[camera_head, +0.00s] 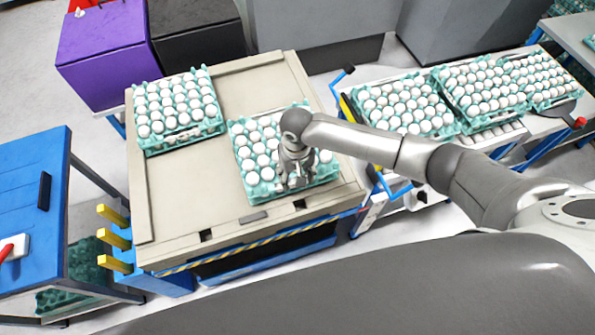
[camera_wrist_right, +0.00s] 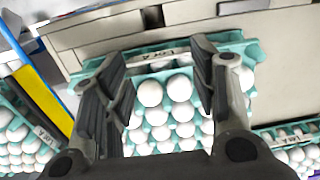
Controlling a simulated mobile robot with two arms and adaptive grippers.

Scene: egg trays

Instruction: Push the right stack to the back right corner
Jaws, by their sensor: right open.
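The right stack, a teal tray of white eggs (camera_head: 262,190), sits on the front right half of the beige tabletop (camera_head: 185,210). In the right wrist view the stack (camera_wrist_right: 240,46) lies under the fingers, its labelled edge between them. My right gripper (camera_head: 297,182) points down over the front right part of the stack and hides some eggs. Its two fingers are spread apart with nothing clamped (camera_wrist_right: 160,62). I cannot tell whether they touch the tray. My left gripper is out of view.
A second egg stack (camera_head: 152,150) stands at the back left of the tabletop. The back right corner (camera_head: 265,72) is bare. A cart with several egg trays (camera_head: 450,125) stands to the right, a blue table (camera_head: 30,200) to the left, and purple and black bins behind.

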